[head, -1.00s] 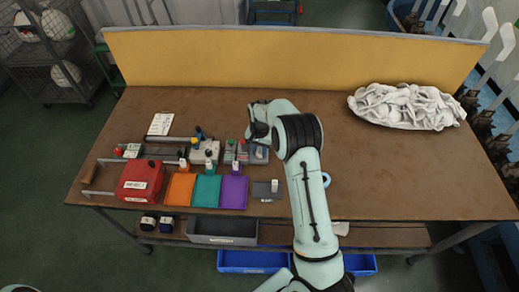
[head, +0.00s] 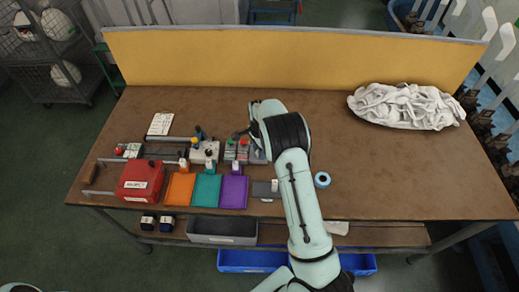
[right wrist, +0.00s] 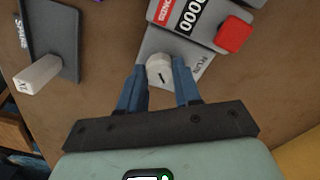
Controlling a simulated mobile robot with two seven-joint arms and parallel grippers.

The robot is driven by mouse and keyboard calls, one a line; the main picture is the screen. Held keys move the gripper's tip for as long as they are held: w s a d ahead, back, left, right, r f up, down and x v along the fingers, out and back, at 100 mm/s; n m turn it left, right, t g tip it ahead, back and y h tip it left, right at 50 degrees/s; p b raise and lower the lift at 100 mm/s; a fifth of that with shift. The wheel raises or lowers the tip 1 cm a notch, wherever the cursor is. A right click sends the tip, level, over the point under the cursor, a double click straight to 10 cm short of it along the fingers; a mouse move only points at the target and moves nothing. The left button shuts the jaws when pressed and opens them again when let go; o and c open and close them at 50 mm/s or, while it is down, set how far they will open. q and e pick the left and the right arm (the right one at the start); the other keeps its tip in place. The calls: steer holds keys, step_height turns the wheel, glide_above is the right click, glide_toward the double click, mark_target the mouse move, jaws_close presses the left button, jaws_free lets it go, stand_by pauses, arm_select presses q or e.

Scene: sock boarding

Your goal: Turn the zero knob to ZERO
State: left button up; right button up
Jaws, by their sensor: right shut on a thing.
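In the right wrist view, a small white round knob (right wrist: 158,70) with a black mark stands on a grey panel (right wrist: 185,52). The panel's lettering is only partly readable. My right gripper (right wrist: 159,76) has its two blue fingers on either side of the knob, shut on it. The mark's exact setting cannot be told. In the head view, part of the grey panel (head: 257,157) shows beside my right arm, which hides the fingers and knob. My left gripper is not in view.
Against the panel is a counter (right wrist: 190,15) reading zeros, with a red button (right wrist: 233,35). A dark SPARE plate (right wrist: 60,30) holds a white XL peg (right wrist: 38,75). Left stand a red box (head: 140,181) and orange, teal and purple mats (head: 234,192). White cloth (head: 405,106) lies right.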

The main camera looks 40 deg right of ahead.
stand_by(0.5)
steer(key=o, duration=1)
steer(key=shift+o, duration=0.2)
step_height(320, 180, up, 14)
steer(key=shift+f, duration=0.25)
